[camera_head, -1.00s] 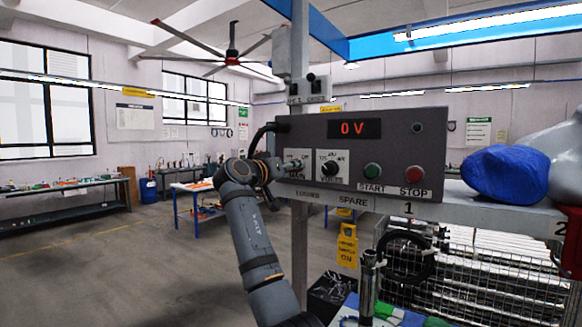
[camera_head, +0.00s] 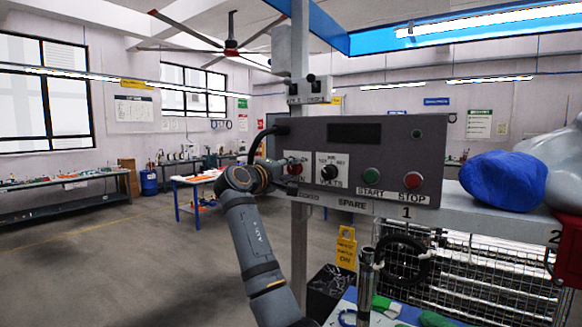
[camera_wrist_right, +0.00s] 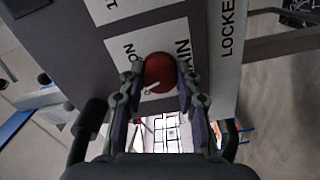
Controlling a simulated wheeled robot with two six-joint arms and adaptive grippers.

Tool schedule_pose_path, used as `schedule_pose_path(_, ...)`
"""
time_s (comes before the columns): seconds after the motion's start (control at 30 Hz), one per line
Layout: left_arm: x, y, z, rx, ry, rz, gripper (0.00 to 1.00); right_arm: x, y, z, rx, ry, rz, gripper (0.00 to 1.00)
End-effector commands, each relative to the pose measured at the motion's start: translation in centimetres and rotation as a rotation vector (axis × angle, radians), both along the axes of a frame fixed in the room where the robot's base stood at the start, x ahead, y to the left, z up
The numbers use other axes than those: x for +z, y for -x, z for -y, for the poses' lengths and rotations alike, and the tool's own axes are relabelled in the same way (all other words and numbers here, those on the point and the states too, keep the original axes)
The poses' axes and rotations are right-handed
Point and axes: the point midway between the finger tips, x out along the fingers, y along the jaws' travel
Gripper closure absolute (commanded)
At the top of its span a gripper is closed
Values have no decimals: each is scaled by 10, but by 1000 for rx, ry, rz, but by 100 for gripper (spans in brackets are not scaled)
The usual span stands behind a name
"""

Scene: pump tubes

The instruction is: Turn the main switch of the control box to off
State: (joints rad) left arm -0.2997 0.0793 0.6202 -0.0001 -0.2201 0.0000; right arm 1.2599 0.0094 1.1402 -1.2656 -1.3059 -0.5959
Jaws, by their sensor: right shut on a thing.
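The grey control box (camera_head: 437,150) is mounted at the middle of the head view, and its display (camera_head: 354,132) is dark. My right gripper (camera_head: 284,172) is at the box's left front. In the right wrist view the red round main switch knob (camera_wrist_right: 159,72) sits between my fingertips, which are shut on it. A white plate (camera_wrist_right: 122,50) around it shows part of the word MAIN and ON; its other lettering is partly hidden by knob and fingers. My left gripper is not in view.
Beside the main switch are a black selector (camera_head: 329,172), a green START button (camera_head: 372,175) and a red STOP button (camera_head: 413,180). A blue covered object (camera_head: 503,181) stands right of the box. A yellow tag (camera_head: 346,248) hangs below.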

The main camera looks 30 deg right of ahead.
Motion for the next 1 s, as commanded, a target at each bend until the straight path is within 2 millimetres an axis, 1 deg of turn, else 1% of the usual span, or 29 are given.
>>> schedule_pose_path(0.03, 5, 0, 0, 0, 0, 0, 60, 3, 0, 0, 2, 17, -37, 98)
schedule_pose_path(0.1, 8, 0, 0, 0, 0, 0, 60, 3, 0, 0, 2, 41, -96, 98)
schedule_pose_path(0.3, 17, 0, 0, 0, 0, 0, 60, 2, 0, 0, 1, 101, -243, 98)
schedule_pose_path(0.5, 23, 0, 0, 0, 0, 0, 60, 2, 0, 0, 1, 147, -352, 98)
schedule_pose_path(0.7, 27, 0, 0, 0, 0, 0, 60, 1, 0, 0, 1, 174, -417, 98)
schedule_pose_path(1.0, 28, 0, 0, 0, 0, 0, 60, 0, 0, 0, 1, 186, -450, 98)
